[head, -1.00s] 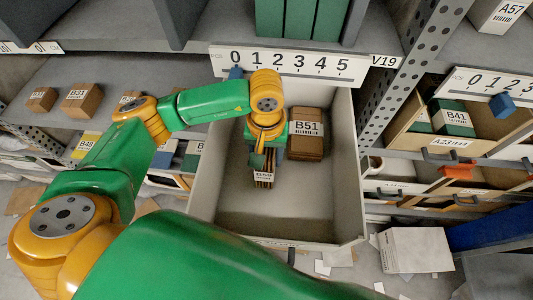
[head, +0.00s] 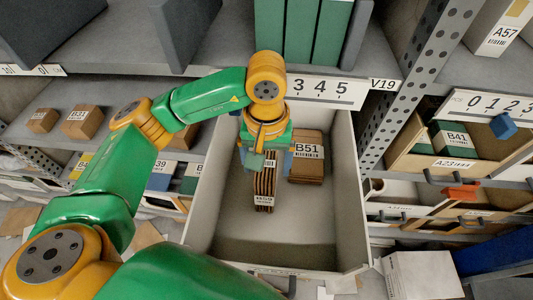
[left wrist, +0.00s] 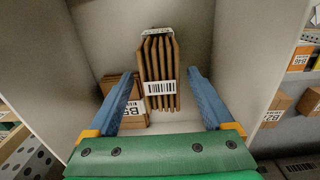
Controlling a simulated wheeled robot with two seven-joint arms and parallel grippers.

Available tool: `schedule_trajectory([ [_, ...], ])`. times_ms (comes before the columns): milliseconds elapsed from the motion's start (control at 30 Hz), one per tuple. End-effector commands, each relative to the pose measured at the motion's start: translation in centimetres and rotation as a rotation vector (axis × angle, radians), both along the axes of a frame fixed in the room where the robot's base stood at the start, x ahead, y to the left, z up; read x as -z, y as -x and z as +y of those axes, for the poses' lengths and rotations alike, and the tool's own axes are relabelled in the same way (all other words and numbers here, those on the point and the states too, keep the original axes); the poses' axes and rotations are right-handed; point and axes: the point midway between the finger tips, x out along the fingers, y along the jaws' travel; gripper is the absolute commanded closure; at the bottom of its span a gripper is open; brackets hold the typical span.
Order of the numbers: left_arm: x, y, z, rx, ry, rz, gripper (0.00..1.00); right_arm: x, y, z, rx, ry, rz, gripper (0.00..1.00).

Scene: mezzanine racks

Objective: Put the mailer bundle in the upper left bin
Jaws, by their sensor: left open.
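The mailer bundle (head: 263,188), a stack of brown mailers with a white label, stands in the large grey bin (head: 225,225) below the number strip. It also shows upright in the left wrist view (left wrist: 160,90). My left gripper (head: 265,163) is open above the bundle. In the left wrist view its blue fingers (left wrist: 160,75) are spread, one on each side of the bundle, with clear gaps; contact is not seen. The gripper hides the bundle's upper end in the head view. My right gripper is not in view.
A brown box labelled B51 (head: 307,160) stands in the same bin, right of the bundle. The bin's front floor is clear. Green binders (head: 300,35) stand on the shelf above. A perforated upright (head: 420,90) and bins with box B41 (head: 455,137) are at the right.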

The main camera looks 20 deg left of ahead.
Motion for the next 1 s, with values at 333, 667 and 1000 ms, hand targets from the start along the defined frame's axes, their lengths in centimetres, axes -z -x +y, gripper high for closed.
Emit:
schedule_trajectory([
  [333, -5.3, 0.0, 0.0, -0.002, 0.000, -0.001, 0.14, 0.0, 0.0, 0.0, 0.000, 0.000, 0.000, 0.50],
  [667, -5.3, 0.0, 0.0, -0.001, -0.001, 0.001, 0.14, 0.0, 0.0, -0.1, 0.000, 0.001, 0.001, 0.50],
  [1000, -10.4, 0.0, 0.0, -0.001, -0.001, 0.001, 0.14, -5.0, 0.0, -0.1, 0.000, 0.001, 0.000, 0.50],
])
